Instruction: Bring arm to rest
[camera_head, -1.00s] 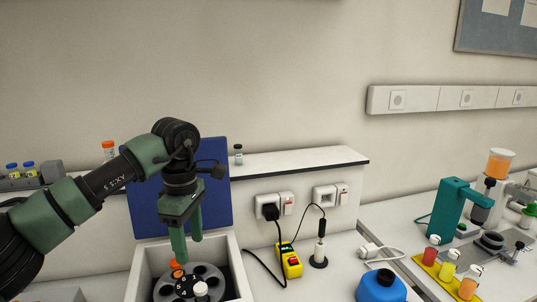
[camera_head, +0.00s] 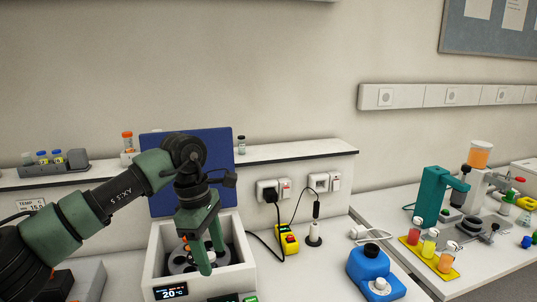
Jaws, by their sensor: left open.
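My left arm comes in from the left, and its green gripper (camera_head: 200,262) points down over the front part of a white centrifuge box (camera_head: 240,270). The gripper is open, and nothing shows between its fingers. Inside the box is a grey rotor (camera_head: 180,262) with an orange-capped tube (camera_head: 185,240), partly hidden by the gripper. The blue lid (camera_head: 222,150) stands open behind the box. The display on the box front (camera_head: 171,292) reads 20 °C. My right gripper is not in view.
A shelf (camera_head: 290,152) runs along the wall with a rack of vials (camera_head: 55,160) at the left. A yellow tray (camera_head: 430,256) holds several colored sample cups.

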